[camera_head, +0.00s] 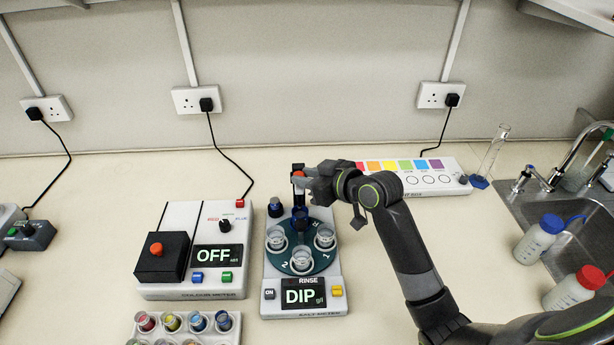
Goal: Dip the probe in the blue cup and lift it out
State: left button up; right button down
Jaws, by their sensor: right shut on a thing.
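My right gripper (306,184) reaches in from the right and is shut on the upper part of the probe (298,174), which shows an orange-red part near its top. The probe stands at the back of a white dipping machine (332,283), whose screen reads DIP. A round teal turntable (301,248) on it carries clear cups at its left, right and front. A dark blue cup (300,220) shows at the back of the turntable, below the probe. I cannot tell whether the probe's tip is inside it. My left gripper is not in view.
A white box (180,290) with a screen reading OFF stands left of the machine. A rack of coloured vials (186,331) is in front of it. A colour-striped panel (440,177) lies behind my right arm. Bottles (538,240) and a sink (520,205) are at right.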

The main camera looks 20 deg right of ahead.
jog(key=shift+r, duration=0.3)
jog(key=c, duration=1.5)
grip_release()
jog(key=shift+c, duration=0.2)
jog(key=o, duration=0.3)
jog(key=shift+f, duration=0.1)
jog(key=b+v, duration=0.2)
jog(key=v, duration=1.5)
jog(key=shift+s+d, duration=0.15)
jog(key=shift+s, duration=0.05)
